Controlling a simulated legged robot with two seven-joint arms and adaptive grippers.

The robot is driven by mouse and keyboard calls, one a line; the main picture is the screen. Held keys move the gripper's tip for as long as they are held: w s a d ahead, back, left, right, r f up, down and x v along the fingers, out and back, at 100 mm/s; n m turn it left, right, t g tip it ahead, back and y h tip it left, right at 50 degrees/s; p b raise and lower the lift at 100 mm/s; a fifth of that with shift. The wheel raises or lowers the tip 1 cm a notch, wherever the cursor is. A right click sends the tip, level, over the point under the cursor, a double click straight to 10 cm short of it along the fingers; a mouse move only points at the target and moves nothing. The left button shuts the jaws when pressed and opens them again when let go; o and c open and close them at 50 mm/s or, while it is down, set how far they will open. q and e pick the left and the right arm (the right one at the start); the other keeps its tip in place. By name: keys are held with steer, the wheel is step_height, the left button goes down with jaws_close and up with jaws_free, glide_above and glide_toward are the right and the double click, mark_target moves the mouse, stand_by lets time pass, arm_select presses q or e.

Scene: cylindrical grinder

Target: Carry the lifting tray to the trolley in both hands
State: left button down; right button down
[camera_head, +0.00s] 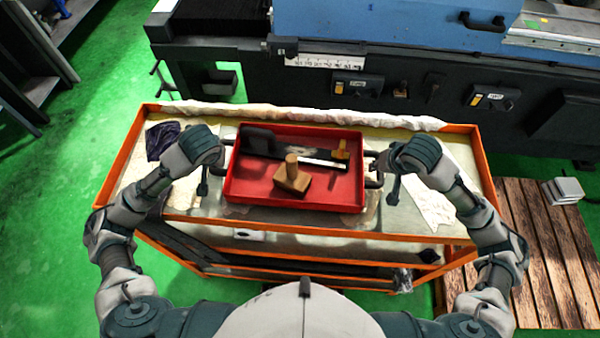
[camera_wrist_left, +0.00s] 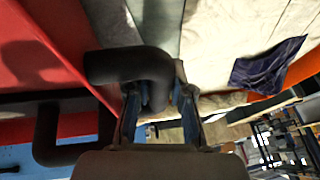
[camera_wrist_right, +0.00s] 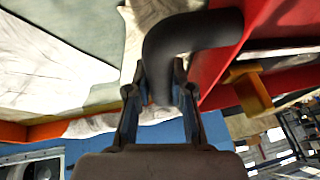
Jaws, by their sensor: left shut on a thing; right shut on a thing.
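The lifting tray (camera_head: 250,184) is red and looks level over the middle of the trolley top. I cannot tell whether it touches the top. It holds a wooden block with a peg (camera_head: 291,178) and a long dark tool with a yellow part (camera_head: 340,151). The trolley (camera_head: 320,231) has an orange frame and pale, cluttered top. My left gripper (camera_head: 208,178) is shut on the tray's left black handle (camera_wrist_left: 130,65). My right gripper (camera_head: 391,182) is shut on the right black handle (camera_wrist_right: 190,38). The fingertips are partly hidden by the handles.
The blue and black grinder (camera_head: 390,30) stands just behind the trolley. A dark cloth (camera_head: 161,140) lies on the trolley's left part, and a pale cloth (camera_head: 432,205) on its right. A wooden slatted platform (camera_head: 550,250) is at right. Green floor (camera_head: 60,220) is clear at left.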

arm_select(q)
steer(key=shift+w+a+f, duration=0.1)
steer(key=shift+a+f, duration=0.15)
steer(key=shift+f, duration=0.3)
arm_select(e)
steer(key=shift+w+a+f, duration=0.1)
steer(key=shift+a+f, duration=0.4)
arm_select(q)
steer(key=shift+b, duration=0.3)
steer(key=shift+w+d, duration=0.1)
arm_select(e)
steer(key=shift+w+d, duration=0.1)
arm_select(q)
steer(key=c, duration=1)
jaws_free()
steer(key=shift+c, duration=0.2)
arm_select(e)
steer(key=c, duration=1)
jaws_free()
steer(key=shift+d, duration=0.1)
steer(key=shift+c, duration=0.2)
arm_select(q)
steer(key=shift+d, duration=0.1)
arm_select(e)
steer(key=shift+d, duration=0.1)
